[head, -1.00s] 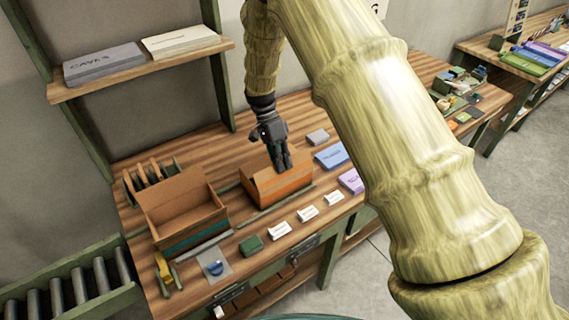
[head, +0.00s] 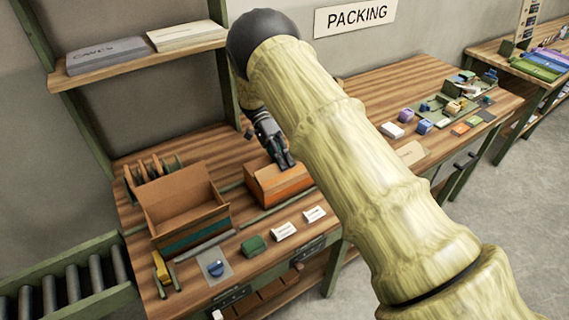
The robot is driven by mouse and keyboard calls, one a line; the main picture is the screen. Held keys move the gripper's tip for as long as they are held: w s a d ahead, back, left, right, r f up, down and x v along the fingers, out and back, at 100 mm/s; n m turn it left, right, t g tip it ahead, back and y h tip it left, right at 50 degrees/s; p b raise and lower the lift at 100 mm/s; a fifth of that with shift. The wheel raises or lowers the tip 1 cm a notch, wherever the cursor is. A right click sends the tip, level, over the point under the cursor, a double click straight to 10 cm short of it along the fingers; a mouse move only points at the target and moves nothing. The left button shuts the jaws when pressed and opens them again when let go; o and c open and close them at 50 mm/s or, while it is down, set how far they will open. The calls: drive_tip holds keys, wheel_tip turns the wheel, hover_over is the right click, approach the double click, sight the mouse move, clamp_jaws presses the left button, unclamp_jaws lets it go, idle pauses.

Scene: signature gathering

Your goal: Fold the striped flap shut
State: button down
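A small orange cardboard box (head: 284,187) stands on the wooden bench. My gripper (head: 286,163) points down at its top, with the dark fingertips at or just above the far part of the box. I cannot tell whether they touch it, or whether the fingers are apart or together. A larger brown box (head: 178,197) with a teal band (head: 193,236) stands open to the left, its back panel raised. I cannot make out clear stripes on any flap at this size.
Flat rods lie on the bench beside the boxes. White cards (head: 284,231), a green block (head: 254,245) and a yellow tool (head: 161,268) lie along the front. A shelf (head: 140,64) hangs above left. Small goods (head: 455,95) stand far right. My arm hides the bench middle.

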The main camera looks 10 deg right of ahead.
idle(0.3)
drive_tip(key=c, duration=1.7)
unclamp_jaws()
drive_tip(key=shift+v, duration=3.75)
drive_tip(key=shift+d, duration=0.1)
drive_tip(key=shift+f, duration=0.1)
